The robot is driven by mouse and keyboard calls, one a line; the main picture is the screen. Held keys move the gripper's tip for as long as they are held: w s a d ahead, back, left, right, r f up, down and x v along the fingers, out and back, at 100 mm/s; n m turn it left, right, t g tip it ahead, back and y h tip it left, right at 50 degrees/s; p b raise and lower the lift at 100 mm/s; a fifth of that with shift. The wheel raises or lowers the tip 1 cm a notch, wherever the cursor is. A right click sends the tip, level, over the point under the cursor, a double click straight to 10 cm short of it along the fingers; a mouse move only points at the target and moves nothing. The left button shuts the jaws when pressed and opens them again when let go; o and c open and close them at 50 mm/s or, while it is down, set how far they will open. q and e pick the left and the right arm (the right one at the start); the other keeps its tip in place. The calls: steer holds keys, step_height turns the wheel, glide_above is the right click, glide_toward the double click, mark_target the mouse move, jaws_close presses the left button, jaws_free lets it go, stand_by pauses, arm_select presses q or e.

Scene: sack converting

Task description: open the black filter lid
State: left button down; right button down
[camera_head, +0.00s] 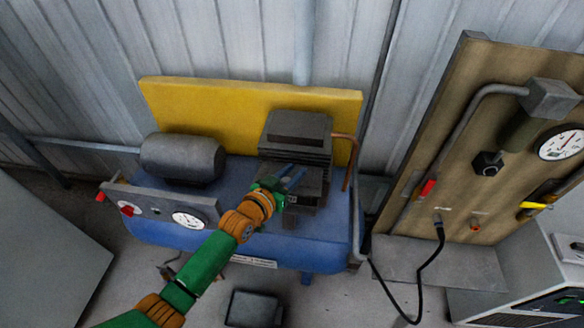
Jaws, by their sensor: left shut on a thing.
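The black filter lid (316,188) appears as a dark, flat box-like part on the front of the dark pump block (299,130), above the blue tank. My left arm, green and orange, reaches up from the bottom left. My left gripper (293,178) has its blue-grey fingers at the lid and is shut on it. The fingers and wrist hide part of the lid's left side. I cannot tell clearly whether the lid stands open. My right gripper is not in view.
A grey motor (182,158) sits left of the pump, before a yellow guard (240,100). A gauge panel (165,205) is at the front left. A copper pipe (350,160) runs down right of the pump. A wooden board (470,150) with a black cable stands right.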

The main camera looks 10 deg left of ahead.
arm_select(q)
steer(key=shift+w+r, duration=0.8)
steer(key=shift+r, duration=0.35)
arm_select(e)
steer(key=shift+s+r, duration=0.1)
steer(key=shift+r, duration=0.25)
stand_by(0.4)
